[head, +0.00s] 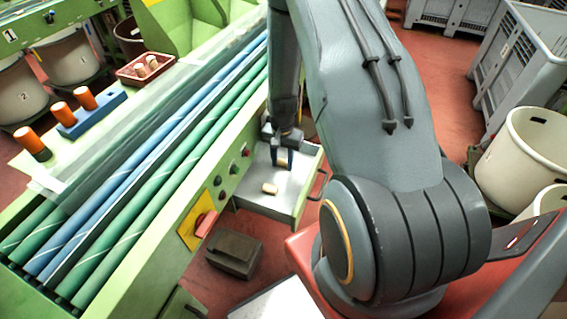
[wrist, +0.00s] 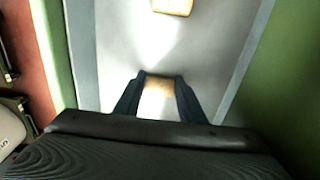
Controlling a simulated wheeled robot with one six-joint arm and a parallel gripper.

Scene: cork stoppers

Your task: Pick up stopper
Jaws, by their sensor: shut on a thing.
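My gripper (head: 283,160) points down over an open drawer (head: 282,207) with a pale floor and green rim. Its two dark fingers are shut on a cork stopper (head: 282,155). In the wrist view the held stopper (wrist: 158,88) sits between the fingertips (wrist: 158,98). I cannot tell whether it touches the drawer floor. A second cork stopper (head: 269,188) lies on the drawer floor, in front of the gripper in the head view. It also shows at the top of the wrist view (wrist: 172,6).
The green machine (head: 183,222) with buttons and a red knob (head: 204,222) borders the drawer on the left. A red tray (head: 133,77) with several stoppers stands at the back left. A blue block (head: 92,118) holds orange-topped pieces. A dark box (head: 235,254) lies on the floor.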

